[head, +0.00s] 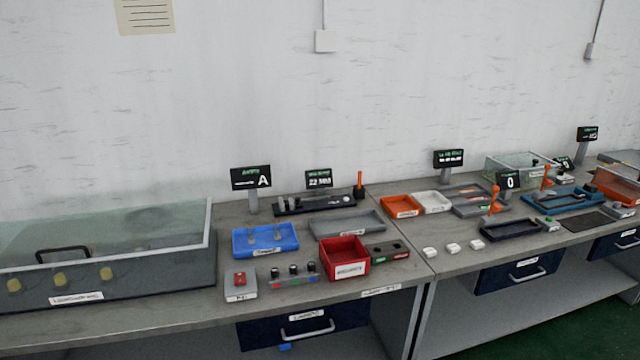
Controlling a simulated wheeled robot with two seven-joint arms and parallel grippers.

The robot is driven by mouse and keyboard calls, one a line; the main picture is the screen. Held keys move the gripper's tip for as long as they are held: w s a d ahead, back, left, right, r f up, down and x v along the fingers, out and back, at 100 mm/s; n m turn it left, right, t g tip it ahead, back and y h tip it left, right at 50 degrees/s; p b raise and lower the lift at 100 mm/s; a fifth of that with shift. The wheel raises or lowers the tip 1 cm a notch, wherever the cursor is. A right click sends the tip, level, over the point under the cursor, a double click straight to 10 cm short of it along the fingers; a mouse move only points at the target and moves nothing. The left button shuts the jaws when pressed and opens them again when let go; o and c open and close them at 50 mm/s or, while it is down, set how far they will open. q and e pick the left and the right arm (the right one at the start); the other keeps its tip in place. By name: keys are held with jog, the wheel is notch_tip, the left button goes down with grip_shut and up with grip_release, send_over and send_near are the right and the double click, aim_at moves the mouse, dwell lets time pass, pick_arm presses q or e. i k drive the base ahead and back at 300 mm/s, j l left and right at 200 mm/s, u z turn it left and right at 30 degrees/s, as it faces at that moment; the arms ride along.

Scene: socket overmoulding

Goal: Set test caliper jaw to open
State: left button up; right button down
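A long dark device (318,203) with light cylindrical parts and an upright orange lever (359,184) stands at the back of the near bench. A small display (318,179) just behind it seems to read 22 with a unit. It may be the test caliper, but its label is too small to read and I cannot tell its jaw state. Other orange levers stand on the bench to the right, one at a dark frame (511,229) and one at a blue fixture (556,200). Neither of my grippers is in view.
A glass-lidded case (108,247) fills the left. A blue tray (265,239), grey tray (347,223), red bin (343,257), red-button box (240,284) and knob panel (293,275) crowd the bench. White pieces (452,247) lie right of the seam. Drawers (303,327) sit below the front edge.

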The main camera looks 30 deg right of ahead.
aim_at(293, 205)
jog(key=i+l, duration=0.15)
jog(key=l+u, duration=0.45)
jog(key=l, duration=1.6)
